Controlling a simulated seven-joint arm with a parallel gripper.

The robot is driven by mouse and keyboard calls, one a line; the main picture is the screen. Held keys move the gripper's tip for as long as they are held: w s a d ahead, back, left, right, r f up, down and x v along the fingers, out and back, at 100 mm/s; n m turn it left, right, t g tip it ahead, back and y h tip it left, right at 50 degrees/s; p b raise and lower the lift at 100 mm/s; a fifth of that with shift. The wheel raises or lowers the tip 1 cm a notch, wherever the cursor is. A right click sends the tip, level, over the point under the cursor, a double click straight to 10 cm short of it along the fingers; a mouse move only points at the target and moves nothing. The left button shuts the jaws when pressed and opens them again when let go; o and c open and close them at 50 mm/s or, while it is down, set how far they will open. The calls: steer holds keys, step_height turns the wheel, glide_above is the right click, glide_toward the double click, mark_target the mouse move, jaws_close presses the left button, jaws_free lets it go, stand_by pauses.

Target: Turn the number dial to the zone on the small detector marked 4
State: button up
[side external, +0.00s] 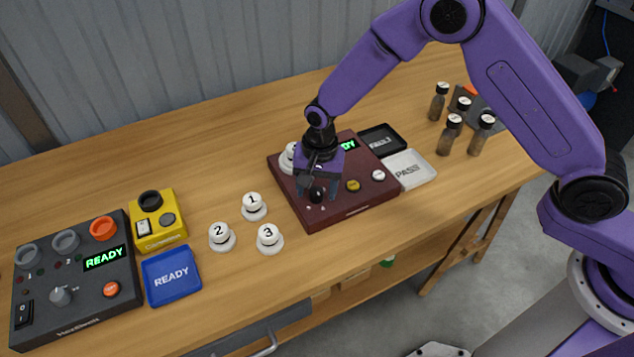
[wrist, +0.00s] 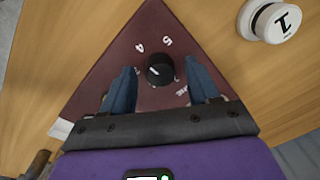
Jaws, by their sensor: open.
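The black number dial (wrist: 160,69) sits on the maroon panel (wrist: 110,60), with 4 and 5 printed beyond it in the wrist view. Its short white mark points towards the upper left there; I cannot tell the exact number. My gripper (wrist: 160,76) is open, one blue finger on each side of the dial, with gaps showing. In the side view my gripper (side external: 318,186) is low over the panel (side external: 350,205), above the dial (side external: 317,195). A white detector (side external: 287,158) on the panel's back left is partly hidden by my gripper, its number unreadable.
Loose white detectors 1 (side external: 254,206), 2 (side external: 222,237) and 3 (side external: 268,239) stand left of the panel. A white PASS plate (side external: 410,168) lies right of it. A yellow box (side external: 158,220), blue READY plate (side external: 171,275) and dark control box (side external: 75,280) are at left.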

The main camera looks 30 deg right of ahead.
mark_target(321, 192)
step_height(321, 192, up, 17)
steer(key=shift+s+d+r, duration=0.2)
steer(key=shift+s+d, duration=0.05)
steer(key=shift+d, duration=0.1)
steer(key=shift+s, duration=0.1)
stand_by(0.6)
steer(key=s+d+r+n, duration=0.1)
steer(key=s+d+n, duration=0.8)
steer(key=s, duration=0.6)
steer(key=s+d+n, duration=1)
steer(key=s+d, duration=0.4)
steer(key=shift+s+r, duration=0.35)
steer(key=shift+r, duration=0.05)
